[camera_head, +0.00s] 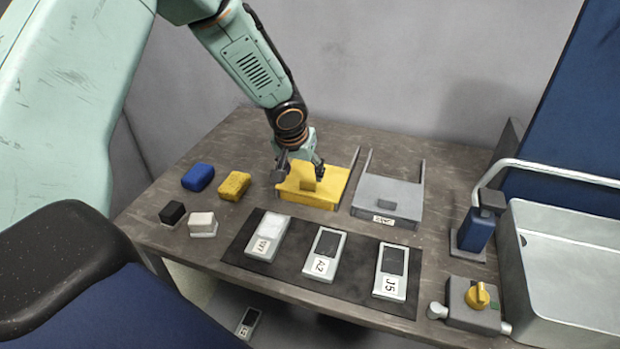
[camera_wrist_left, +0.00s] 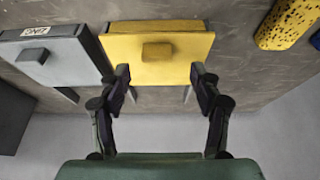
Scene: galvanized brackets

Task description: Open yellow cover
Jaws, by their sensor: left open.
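The yellow cover (camera_head: 318,186) lies flat and closed on a bracketed base on the table, with a raised yellow block-shaped handle on top. In the left wrist view the cover (camera_wrist_left: 187,46) and its handle (camera_wrist_left: 156,51) show just beyond my fingertips. My left gripper (camera_head: 300,168) is above the cover's rear part, near the handle. In the left wrist view my left gripper (camera_wrist_left: 160,74) has its fingers spread wide with nothing between them. Whether a fingertip touches the cover I cannot tell. My right gripper is not in view.
A grey cover (camera_head: 387,196) with a label sits right of the yellow one. Labelled devices lie on a black mat (camera_head: 238,249) in front. A blue sponge (camera_head: 198,177), a yellow sponge (camera_head: 234,186) and small blocks are left. A blue dispenser (camera_head: 476,230) and sink (camera_head: 565,330) are right.

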